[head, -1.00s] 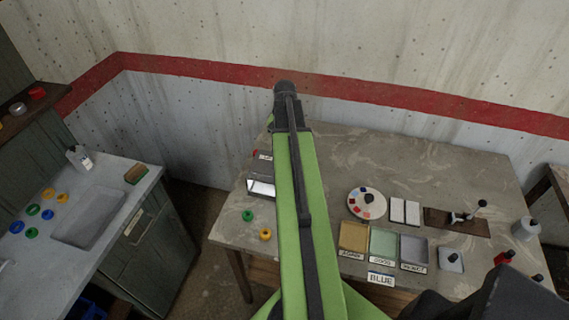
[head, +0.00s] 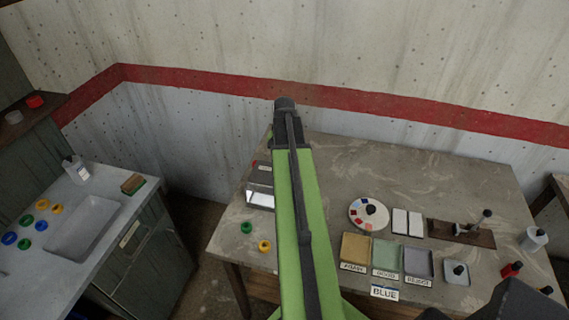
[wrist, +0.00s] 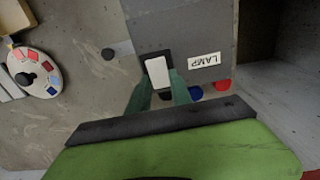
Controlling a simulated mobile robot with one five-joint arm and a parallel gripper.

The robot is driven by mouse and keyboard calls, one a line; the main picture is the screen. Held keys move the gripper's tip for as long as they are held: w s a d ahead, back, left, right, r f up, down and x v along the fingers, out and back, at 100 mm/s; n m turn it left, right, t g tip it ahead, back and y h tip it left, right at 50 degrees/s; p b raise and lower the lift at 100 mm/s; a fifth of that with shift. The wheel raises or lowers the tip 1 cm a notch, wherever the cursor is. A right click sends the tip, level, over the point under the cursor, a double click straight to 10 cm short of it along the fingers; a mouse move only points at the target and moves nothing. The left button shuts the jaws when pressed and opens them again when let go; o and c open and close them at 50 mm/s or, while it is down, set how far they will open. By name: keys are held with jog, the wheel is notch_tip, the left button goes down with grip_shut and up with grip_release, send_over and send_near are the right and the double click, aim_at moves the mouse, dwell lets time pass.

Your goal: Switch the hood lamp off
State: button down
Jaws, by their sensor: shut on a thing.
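The hood (wrist: 205,35) is a grey box with a white label reading LAMP (wrist: 204,60). A white switch piece (wrist: 158,73) in a dark slot sits on its face beside the label. My gripper (wrist: 161,90) has its two teal fingers on either side of this white switch and is shut on it. In the head view the hood (head: 260,178) stands at the left of the table, with a bright white lit-looking panel (head: 260,199) at its front. My arm partly covers the hood and hides the fingers there.
A red knob (wrist: 222,85) and a blue knob (wrist: 195,93) lie close beside the fingers. A palette (head: 360,224), labelled trays (head: 386,254) and bottles stand to the right on the table (head: 320,155). Green and yellow rings (head: 264,246) lie near its left edge.

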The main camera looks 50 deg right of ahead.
jog(key=shift+s+a, duration=0.15)
jog(key=shift+a, duration=0.05)
jog(key=shift+t+h, duration=0.3)
jog(key=shift+h, duration=0.3)
jog(key=c, duration=1.2)
grip_release()
jog(key=shift+o, duration=0.2)
notch_tip(320, 180, up, 17)
jog(key=a+p, duration=0.1)
jog(key=p, duration=1.6)
jog(key=shift+s+a+r, duration=0.2)
jog(key=shift+s+a, duration=0.2)
